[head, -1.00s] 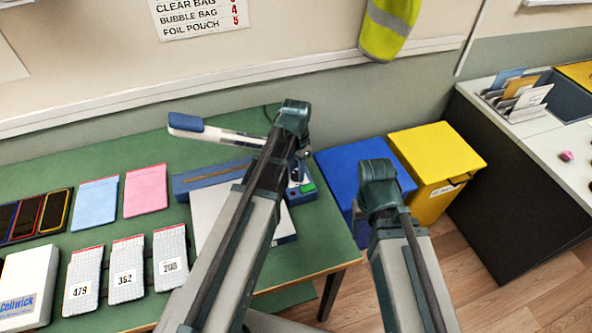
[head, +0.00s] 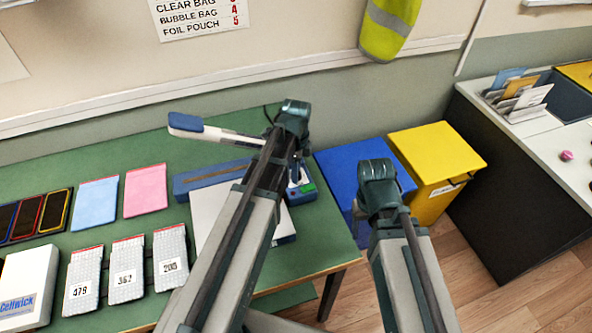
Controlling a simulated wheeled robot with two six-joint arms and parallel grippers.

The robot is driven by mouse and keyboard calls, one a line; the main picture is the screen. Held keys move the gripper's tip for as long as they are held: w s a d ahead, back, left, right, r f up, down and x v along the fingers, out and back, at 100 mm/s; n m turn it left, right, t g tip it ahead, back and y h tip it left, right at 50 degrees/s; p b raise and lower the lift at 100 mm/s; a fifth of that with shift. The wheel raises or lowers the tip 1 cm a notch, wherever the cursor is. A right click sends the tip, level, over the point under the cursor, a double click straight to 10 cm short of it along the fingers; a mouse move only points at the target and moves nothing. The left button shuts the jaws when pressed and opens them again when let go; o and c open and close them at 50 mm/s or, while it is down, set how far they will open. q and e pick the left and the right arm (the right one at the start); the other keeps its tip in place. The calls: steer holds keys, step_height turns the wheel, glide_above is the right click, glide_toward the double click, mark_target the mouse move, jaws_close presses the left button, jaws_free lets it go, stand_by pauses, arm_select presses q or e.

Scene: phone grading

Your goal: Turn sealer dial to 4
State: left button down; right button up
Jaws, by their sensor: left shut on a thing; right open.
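The sealer (head: 212,180) is a blue and white machine on the green table, with its white lever raised to the left and ending in a blue handle (head: 186,123). A green patch (head: 308,187) shows at its right end. My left gripper (head: 296,178) points down at this right end, shut on what appears to be the sealer dial. The dial and its setting are hidden by the gripper and arm. My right gripper (head: 362,215) hangs in front of the blue bin, clear of the table; its fingers are mostly hidden behind my wrist.
A wall chart (head: 198,18) lists bag types with red numbers. Phones (head: 30,215), a blue pouch (head: 95,203), a pink pouch (head: 145,190), numbered bubble bags (head: 126,270) and a white box (head: 28,285) lie on the table (head: 60,180). Blue (head: 345,165) and yellow (head: 440,160) bins stand right.

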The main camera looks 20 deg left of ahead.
arm_select(q)
steer(key=shift+m, duration=1.1)
steer(key=shift+c, duration=2.2)
jaws_free()
steer(key=shift+r, duration=0.1)
step_height(320, 180, up, 14)
steer(key=p, duration=1.4)
steer(key=shift+f, duration=0.2)
